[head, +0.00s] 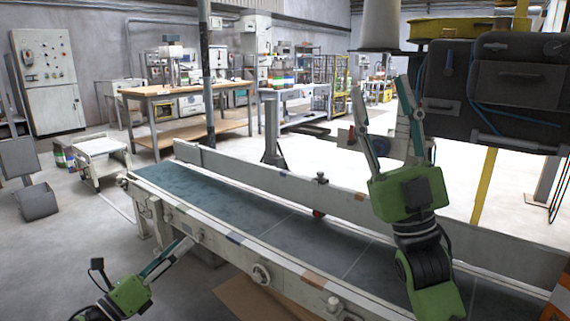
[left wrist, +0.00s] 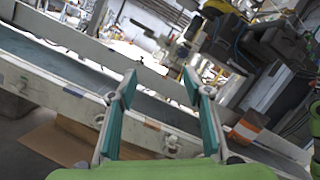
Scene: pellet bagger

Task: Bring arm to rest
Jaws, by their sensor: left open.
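My left gripper (head: 180,246) is low at the left, beside the near side rail of the conveyor (head: 185,189). In the left wrist view its two teal-padded fingers (left wrist: 159,82) stand apart with nothing between them, and the conveyor lies beyond them. My right gripper (head: 381,92) is raised over the conveyor's right part, fingers pointing up and spread, with nothing between them. It is close to the dark machine housing (head: 515,85); I cannot tell whether they touch.
A white spout (head: 380,25) hangs above the right gripper. A yellow post (head: 484,188) stands behind the conveyor at the right. A cardboard sheet (head: 255,298) lies under the near side. A workbench (head: 185,90) stands farther back. The floor left of the conveyor is mostly free.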

